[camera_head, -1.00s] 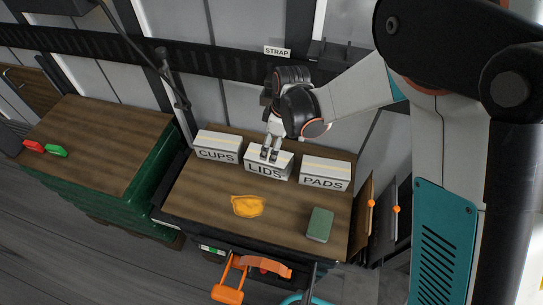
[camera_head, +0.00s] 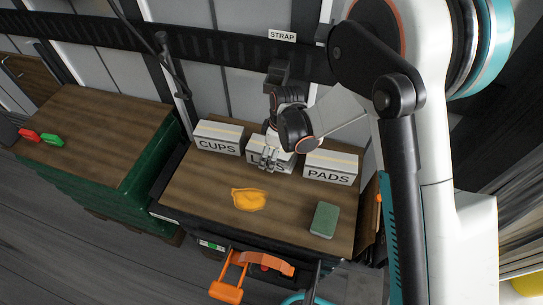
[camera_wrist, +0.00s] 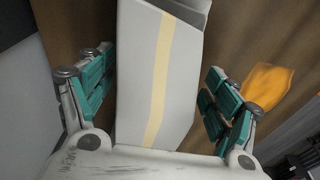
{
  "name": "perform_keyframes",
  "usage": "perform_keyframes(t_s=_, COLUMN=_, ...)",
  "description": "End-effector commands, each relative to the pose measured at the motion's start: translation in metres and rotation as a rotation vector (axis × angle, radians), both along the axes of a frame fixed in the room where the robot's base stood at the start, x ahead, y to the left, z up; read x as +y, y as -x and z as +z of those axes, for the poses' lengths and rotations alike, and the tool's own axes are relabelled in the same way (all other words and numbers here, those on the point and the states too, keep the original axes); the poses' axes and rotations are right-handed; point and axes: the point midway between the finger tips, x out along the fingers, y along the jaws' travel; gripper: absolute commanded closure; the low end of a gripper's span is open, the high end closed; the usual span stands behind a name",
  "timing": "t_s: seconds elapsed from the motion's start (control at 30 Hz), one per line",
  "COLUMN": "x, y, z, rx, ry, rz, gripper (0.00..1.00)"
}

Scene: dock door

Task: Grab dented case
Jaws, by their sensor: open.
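Three white cases with a pale tape stripe stand in a row on the wooden bench top: CUPS (camera_head: 218,144), LIDS (camera_head: 286,162) and PADS (camera_head: 330,175). My gripper (camera_head: 266,160) is at the middle case, LIDS, its fingers hiding part of the label. In the wrist view, a white case (camera_wrist: 158,75) lies between the open fingers (camera_wrist: 160,92), with visible gaps on both sides. Its far end looks slanted, with a grey face at the upper right. I cannot clearly tell which case is dented.
An orange cloth (camera_head: 249,199) and a green block (camera_head: 324,220) lie in front of the cases. A green cabinet (camera_head: 95,125) stands left, with red (camera_head: 29,135) and green (camera_head: 52,140) pieces on top. A STRAP sign (camera_head: 282,35) is on the wall behind.

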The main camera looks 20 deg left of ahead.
Motion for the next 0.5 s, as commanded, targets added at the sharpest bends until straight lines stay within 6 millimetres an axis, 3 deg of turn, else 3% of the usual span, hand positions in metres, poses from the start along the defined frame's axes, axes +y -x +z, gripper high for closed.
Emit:
perform_keyframes(t_s=0.17, x=-0.0001, y=0.0001, z=0.0004, rx=0.0, ry=0.0, rz=0.0, gripper=0.18)
perform_keyframes(t_s=0.5, x=-0.0001, y=0.0001, z=0.0004, rx=0.0, ry=0.0, rz=0.0, gripper=0.91)
